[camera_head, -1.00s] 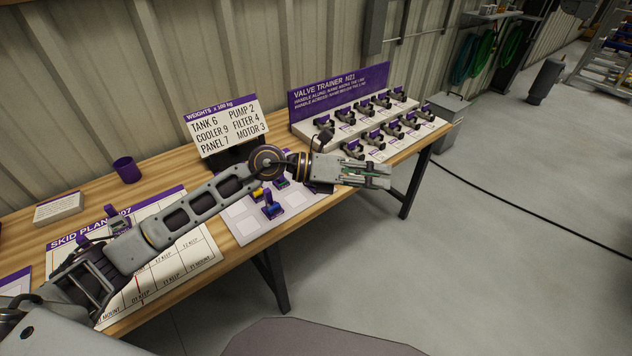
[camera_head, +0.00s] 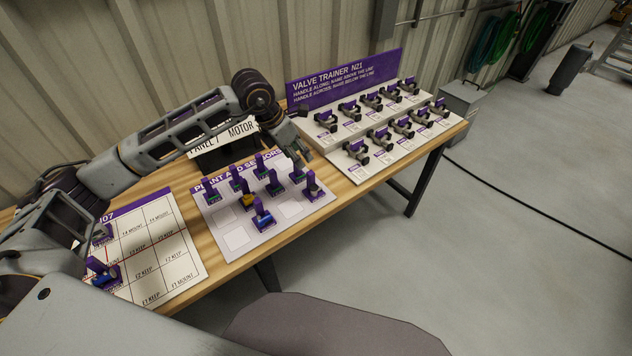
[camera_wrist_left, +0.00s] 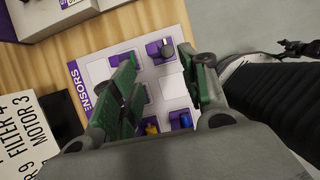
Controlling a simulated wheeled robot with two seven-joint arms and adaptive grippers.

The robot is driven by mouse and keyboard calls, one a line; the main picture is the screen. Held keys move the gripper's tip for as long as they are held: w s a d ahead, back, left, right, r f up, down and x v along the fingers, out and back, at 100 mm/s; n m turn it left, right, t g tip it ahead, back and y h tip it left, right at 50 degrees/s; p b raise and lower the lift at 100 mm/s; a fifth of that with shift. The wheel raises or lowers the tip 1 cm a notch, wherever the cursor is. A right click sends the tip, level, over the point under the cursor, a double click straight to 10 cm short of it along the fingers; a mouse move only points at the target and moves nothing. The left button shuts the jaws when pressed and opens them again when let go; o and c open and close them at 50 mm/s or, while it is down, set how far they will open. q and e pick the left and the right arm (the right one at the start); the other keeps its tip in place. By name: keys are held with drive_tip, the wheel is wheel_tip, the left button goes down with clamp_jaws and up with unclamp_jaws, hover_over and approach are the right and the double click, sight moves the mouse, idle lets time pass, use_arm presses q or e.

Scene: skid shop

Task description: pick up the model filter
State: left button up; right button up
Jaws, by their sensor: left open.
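Several small models with purple holders stand on the white plant and sensors board (camera_head: 240,241). Among them are a yellow model (camera_head: 248,201), a blue model (camera_head: 263,218) and a grey one (camera_head: 312,189). Their labels are too small to read, so I cannot tell which is the model filter. My left gripper (camera_head: 302,155) points down at the board's far right corner, above the models. In the left wrist view its open green fingers (camera_wrist_left: 168,90) have an empty gap over the board, with models around and partly behind them.
The valve trainer (camera_head: 345,82) with rows of valves stands right of the board. The weights sign (camera_head: 215,146) is behind, partly hidden by my left arm. The skid plan sheet (camera_head: 170,262) lies left, with a blue model (camera_head: 103,275) on it. Open floor lies right.

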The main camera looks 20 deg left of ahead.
use_arm(q)
drive_tip(key=shift+w+a+r, duration=0.1)
drive_tip(key=shift+w+a, duration=0.1)
drive_tip(key=shift+a, duration=0.15)
hover_over(310, 174)
drive_tip(key=s+a, duration=0.1)
drive_tip(key=s, duration=0.1)
wheel_tip(310, 174, down, 7)
drive_tip(key=shift+w+a+f+p, duration=0.1)
drive_tip(key=shift+w+f+p, duration=0.25)
drive_tip(key=shift+f, duration=0.1)
use_arm(e)
drive_tip(key=shift+s+a+r, duration=0.25)
drive_tip(key=shift+a+r, duration=0.05)
drive_tip(key=shift+a, duration=0.3)
